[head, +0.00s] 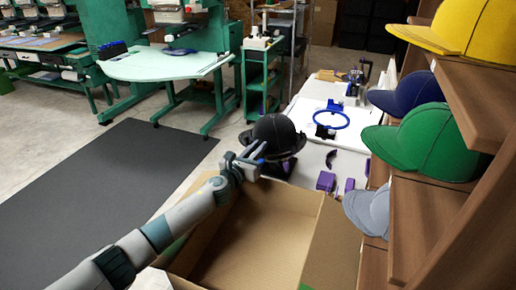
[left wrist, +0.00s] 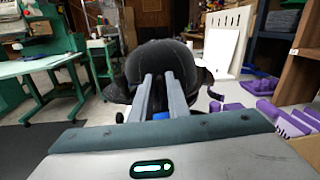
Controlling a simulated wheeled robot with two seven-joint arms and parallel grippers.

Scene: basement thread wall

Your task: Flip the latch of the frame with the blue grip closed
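A black cap (head: 275,133) sits on a holder at the near left end of the white table. It also fills the middle of the left wrist view (left wrist: 165,65). My left gripper (head: 262,152) is in front of the cap, its two fingers pointing at it with a narrow gap between them. In the left wrist view a small blue part (left wrist: 160,116) shows low between the fingers, apparently the blue grip. Whether the fingers touch anything is unclear. The latch itself cannot be made out behind the gripper. My right gripper is not in view.
An open cardboard box (head: 262,235) stands below my left arm. Purple pieces (head: 326,181) lie right of the cap, and a blue hoop (head: 332,119) rests farther back. A wooden shelf (head: 430,208) with several caps bounds the right side. A green cart (head: 262,85) stands behind.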

